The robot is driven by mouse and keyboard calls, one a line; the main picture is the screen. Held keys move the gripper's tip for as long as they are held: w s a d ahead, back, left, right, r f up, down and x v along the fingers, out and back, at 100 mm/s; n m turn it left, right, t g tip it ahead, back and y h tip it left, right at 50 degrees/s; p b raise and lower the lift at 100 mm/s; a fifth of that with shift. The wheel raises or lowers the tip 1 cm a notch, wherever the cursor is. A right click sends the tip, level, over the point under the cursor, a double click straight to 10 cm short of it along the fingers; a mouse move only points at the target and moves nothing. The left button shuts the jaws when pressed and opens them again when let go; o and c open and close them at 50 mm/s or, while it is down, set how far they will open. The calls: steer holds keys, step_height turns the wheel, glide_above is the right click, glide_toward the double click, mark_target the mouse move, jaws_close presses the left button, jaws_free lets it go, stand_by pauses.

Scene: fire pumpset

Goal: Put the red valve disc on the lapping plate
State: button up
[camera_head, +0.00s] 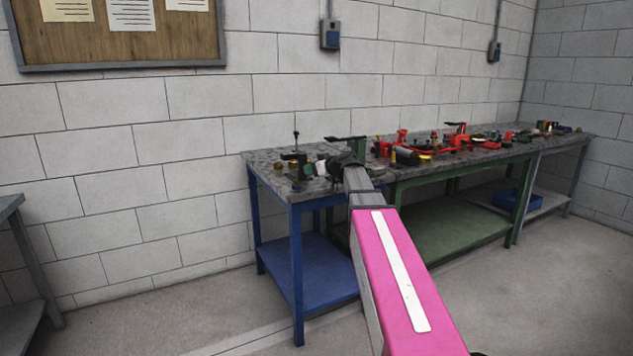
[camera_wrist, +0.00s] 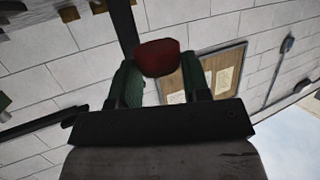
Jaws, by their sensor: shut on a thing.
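The red valve disc (camera_wrist: 158,57) shows in the wrist view as a dark red rounded piece between the two green fingers of my gripper (camera_wrist: 158,68). My gripper is shut on it and holds it up at the fingertips. In the head view my gripper (camera_head: 326,166) is small and dark, over the left end of the workbench, and I cannot make out the disc there. I cannot tell which thing is the lapping plate. My wrist and arm hide part of the bench top.
A dark stand (camera_head: 298,167) with an upright rod and small brass pieces (camera_head: 280,166) are on the blue-legged bench (camera_head: 262,158), left of my gripper. Red and green pump parts (camera_head: 405,152) crowd the green-framed bench to the right. A block wall stands close behind.

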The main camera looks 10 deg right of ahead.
mark_target(317, 186)
steer(key=w+d+f, duration=0.2)
steer(key=w, duration=0.1)
steer(key=shift+w+f, duration=0.15)
steer(key=shift+w, duration=0.05)
steer(key=shift+f, duration=1.8)
steer(key=shift+f, duration=0.15)
steer(key=o, duration=1.1)
steer(key=shift+c, duration=0.2)
